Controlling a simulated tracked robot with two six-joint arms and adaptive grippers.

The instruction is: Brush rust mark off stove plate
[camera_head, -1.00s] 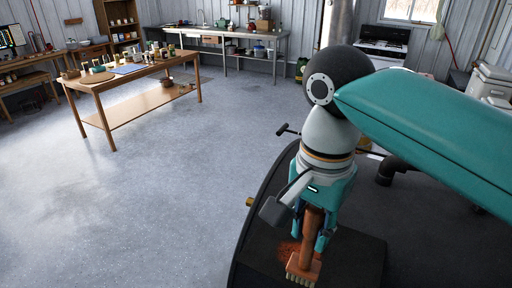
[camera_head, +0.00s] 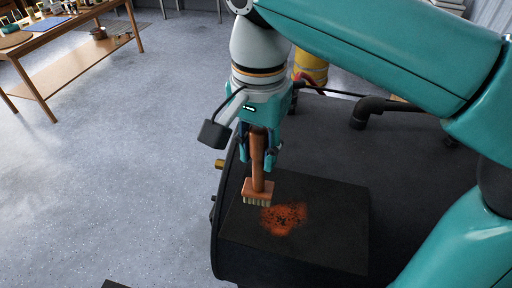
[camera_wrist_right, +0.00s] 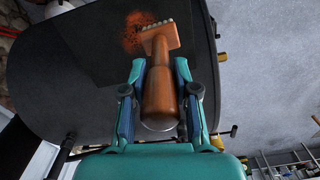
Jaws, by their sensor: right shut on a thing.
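My right gripper (camera_head: 265,150) is shut on the orange-brown handle of a brush (camera_head: 258,188), which hangs with its pale bristles down. The bristles are at the left side of an orange rust mark (camera_head: 290,217) on the black stove plate (camera_head: 335,235). I cannot tell whether they touch the plate. In the right wrist view the brush (camera_wrist_right: 160,85) lies between the fingers of the gripper (camera_wrist_right: 160,95), its head beside the rust mark (camera_wrist_right: 133,35). My left gripper is in neither view.
The dark stove body (camera_head: 225,235) has a brass-coloured knob (camera_head: 220,163) on its left side. A black pipe (camera_head: 368,112) and a yellow cylinder (camera_head: 311,66) stand behind. A wooden workbench (camera_head: 60,30) is at the far left, with open grey floor between.

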